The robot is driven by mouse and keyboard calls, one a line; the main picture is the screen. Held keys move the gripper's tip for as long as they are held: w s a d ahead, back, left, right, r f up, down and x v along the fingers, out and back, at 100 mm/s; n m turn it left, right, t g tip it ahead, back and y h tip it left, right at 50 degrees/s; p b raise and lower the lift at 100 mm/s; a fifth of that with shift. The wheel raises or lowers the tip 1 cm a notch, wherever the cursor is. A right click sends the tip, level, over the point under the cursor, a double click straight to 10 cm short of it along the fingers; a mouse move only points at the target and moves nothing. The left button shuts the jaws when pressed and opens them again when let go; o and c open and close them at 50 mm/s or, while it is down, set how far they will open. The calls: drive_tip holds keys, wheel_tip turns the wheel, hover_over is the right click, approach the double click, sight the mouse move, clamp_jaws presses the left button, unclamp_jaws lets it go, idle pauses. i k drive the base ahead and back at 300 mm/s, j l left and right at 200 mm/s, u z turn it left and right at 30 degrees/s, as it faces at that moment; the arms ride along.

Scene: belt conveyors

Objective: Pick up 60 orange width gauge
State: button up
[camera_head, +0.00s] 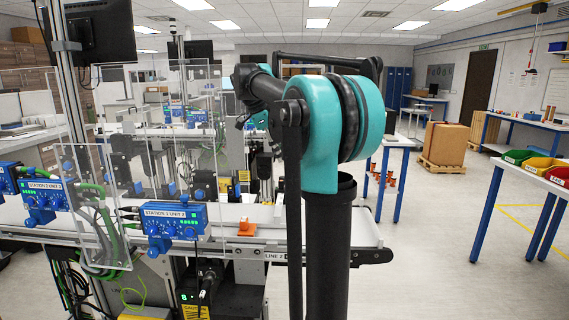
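A small orange piece (247,228), which looks like the orange width gauge, sits on the light surface of the conveyor (355,234) marked LINE 2. It is just right of the blue STATION 1 UNIT 2 box (174,224). Its fine shape and any number on it are too small to read. My teal and black arm rises right of the orange piece and reaches back to the left above the conveyor. My gripper's fingers cannot be made out among the dark arm parts and the machinery behind.
Clear upright panels (95,205) stand along the conveyor's left part. Another blue control box (42,198) sits at the far left. The floor at right is open, with a blue-legged table holding coloured bins (542,169) and a cardboard box (446,143) on a pallet.

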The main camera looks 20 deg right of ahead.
sight(247, 229)
drive_tip(key=k+l, duration=0.3)
drive_tip(key=k, duration=0.15)
drive_tip(key=k+l, duration=0.3)
drive_tip(key=k, duration=0.2)
